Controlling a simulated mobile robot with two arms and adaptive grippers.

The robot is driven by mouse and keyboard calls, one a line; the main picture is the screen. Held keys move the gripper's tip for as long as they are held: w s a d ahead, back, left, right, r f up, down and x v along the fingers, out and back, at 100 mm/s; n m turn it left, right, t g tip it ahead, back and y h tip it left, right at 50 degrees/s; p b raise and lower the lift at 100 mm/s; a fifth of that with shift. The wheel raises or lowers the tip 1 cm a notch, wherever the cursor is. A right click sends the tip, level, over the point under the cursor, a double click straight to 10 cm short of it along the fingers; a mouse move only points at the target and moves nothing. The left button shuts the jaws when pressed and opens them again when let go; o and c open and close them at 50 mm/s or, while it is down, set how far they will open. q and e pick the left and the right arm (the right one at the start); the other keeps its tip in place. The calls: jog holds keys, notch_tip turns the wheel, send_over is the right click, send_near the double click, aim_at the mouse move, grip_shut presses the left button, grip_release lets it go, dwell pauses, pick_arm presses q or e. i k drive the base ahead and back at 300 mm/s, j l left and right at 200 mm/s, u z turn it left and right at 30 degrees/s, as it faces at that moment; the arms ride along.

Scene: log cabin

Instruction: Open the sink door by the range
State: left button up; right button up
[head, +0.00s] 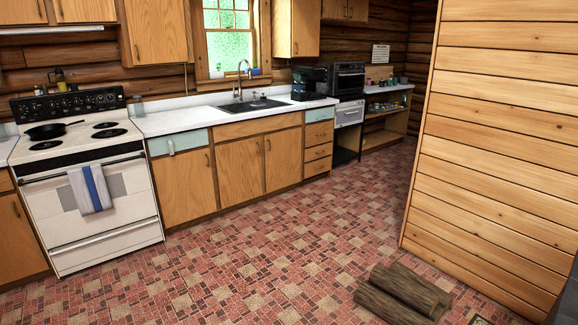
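The white range (90,185) stands at the left, with a black pan on its top and a striped towel on its oven door handle. Right of it runs the wooden sink cabinet. The cabinet door beside the range (183,189) is shut, under a pale green drawer front (180,142), with a small dark handle near its upper right. Two more shut doors, a left one (240,170) and a right one (284,158), sit below the sink (252,105). Neither of my grippers shows in the head view.
Several logs (400,292) lie on the floor at the lower right. A wooden plank wall (500,130) closes off the right side. The tiled floor (250,255) in front of the cabinets is clear.

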aim_at(238, 164)
jog(key=i, duration=3.15)
